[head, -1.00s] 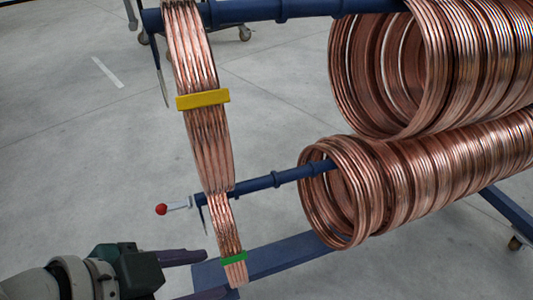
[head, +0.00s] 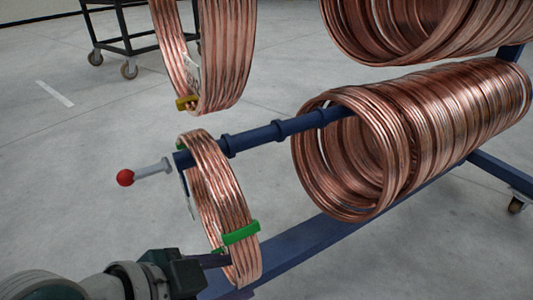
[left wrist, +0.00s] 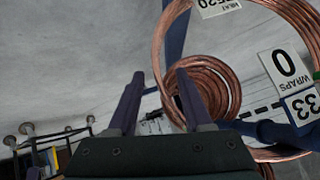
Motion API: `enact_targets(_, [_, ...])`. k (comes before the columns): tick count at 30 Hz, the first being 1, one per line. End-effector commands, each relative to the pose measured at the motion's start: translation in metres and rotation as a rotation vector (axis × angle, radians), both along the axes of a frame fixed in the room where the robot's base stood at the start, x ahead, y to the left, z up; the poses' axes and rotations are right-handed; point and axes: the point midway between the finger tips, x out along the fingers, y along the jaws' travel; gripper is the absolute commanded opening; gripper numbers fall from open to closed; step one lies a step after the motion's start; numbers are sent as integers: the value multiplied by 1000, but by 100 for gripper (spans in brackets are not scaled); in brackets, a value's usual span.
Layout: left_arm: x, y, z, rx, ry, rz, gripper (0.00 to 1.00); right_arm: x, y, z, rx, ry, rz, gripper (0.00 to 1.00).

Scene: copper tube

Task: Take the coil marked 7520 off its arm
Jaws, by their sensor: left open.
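In the head view, a copper coil with green tape (head: 206,170) hangs near the free end of the lower blue arm (head: 262,135), which ends in a red-tipped pin (head: 125,177). The marking 7520 cannot be read there. In the left wrist view, an upside-down 7520 tag (left wrist: 218,5) sits at the top of a large copper ring (left wrist: 160,35). My left gripper (head: 222,262) is open beside the green-taped coil's lower part; one finger reaches the strands. In the wrist view a ring strand appears between the open fingertips (left wrist: 160,80); its depth is unclear. My right gripper is out of view.
A yellow-taped coil (head: 232,55) hangs above. Many coils (head: 440,130) fill the lower arm's far part, with more coils (head: 420,30) above. The blue rack base (head: 310,245) runs below. A dark wheeled cart (head: 122,28) stands behind. Floor at left is clear.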

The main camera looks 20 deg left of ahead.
Motion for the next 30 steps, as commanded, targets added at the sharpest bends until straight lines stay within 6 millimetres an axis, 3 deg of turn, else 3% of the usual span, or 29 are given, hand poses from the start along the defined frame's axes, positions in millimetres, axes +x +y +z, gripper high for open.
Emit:
enact_targets(1, [5, -4, -11, -5, -2, 1, 50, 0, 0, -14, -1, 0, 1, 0])
enact_targets(6, [21, -14, -28, -4, -2, 2, 50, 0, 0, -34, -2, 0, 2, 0])
enact_targets(16, [27, -17, -30, 0, 1, 1, 50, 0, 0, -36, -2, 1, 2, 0])
enact_targets(30, [27, -17, -30, 0, 2, 0, 0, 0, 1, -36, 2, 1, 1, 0])
